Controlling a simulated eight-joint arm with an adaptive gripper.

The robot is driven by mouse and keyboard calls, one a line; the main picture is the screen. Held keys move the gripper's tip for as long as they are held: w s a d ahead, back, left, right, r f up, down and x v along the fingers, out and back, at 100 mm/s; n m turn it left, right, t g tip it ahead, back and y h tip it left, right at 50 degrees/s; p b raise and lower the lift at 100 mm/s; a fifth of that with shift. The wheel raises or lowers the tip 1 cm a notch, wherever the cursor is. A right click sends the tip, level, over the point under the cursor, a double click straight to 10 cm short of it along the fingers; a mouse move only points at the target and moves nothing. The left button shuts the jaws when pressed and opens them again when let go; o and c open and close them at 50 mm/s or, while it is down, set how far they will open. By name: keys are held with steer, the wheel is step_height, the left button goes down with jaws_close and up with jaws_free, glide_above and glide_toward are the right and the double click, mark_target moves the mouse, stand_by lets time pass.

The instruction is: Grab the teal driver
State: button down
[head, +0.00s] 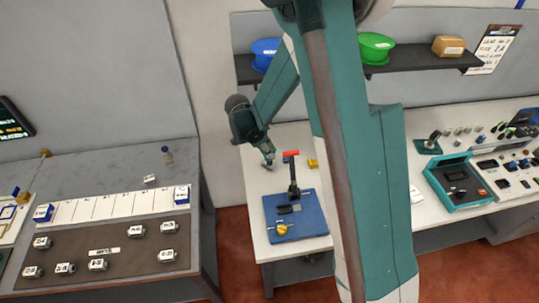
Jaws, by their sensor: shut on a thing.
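My gripper (268,157) is low over the white table, just left of the red-handled press. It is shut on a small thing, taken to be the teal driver. The driver is too small and too covered by the fingers to make out its shape or colour. I cannot tell whether it still touches the table.
The press has a blue base (310,221), a black post and a red handle (291,153). A yellow piece (312,163) lies behind it. A teal-framed device (459,185) stands right. A grey bench (95,172) holds several labelled blocks. A shelf (412,67) hangs above.

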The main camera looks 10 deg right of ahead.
steer(key=shift+r, duration=4.5)
steer(key=shift+b, duration=0.3)
